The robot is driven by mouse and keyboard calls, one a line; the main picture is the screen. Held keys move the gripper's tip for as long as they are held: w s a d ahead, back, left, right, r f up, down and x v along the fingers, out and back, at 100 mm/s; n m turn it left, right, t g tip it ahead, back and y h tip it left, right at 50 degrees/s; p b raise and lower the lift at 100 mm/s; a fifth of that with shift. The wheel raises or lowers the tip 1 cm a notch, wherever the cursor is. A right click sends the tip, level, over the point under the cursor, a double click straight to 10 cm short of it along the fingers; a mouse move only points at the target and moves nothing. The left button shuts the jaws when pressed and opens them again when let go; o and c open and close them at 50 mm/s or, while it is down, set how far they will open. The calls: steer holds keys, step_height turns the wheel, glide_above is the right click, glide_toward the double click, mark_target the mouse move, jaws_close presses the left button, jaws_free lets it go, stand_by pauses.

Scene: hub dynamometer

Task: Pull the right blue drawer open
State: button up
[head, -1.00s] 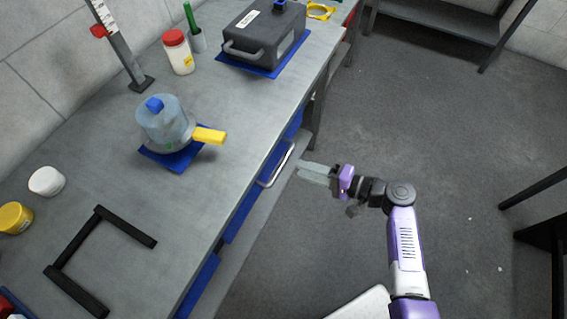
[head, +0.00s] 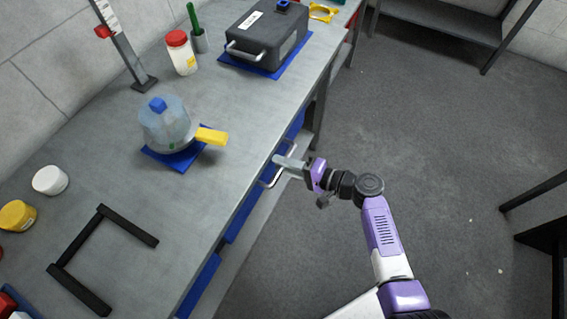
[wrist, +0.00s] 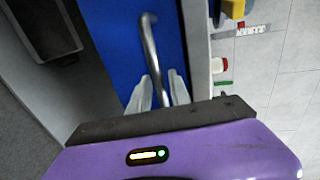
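The right blue drawer has its blue front (head: 297,124) under the workbench top, and the front fills the middle of the wrist view (wrist: 125,55). Its bent metal bar handle (head: 267,184) stands out from the front; the bar also shows in the wrist view (wrist: 150,45). My gripper (head: 283,162) is at the handle. In the wrist view its two pale fingers (wrist: 162,82) are apart, one on each side of the bar. I cannot tell whether they touch it. The drawer looks closed.
The grey workbench top (head: 110,155) is just above the handle. On it are a jug-like vessel with a yellow handle (head: 211,136), a black case (head: 262,35) and a black frame (head: 82,230). Other blue drawer fronts (head: 202,287) lie nearer. The floor to the right is open.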

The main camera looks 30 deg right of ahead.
jaws_close()
stand_by(1.2)
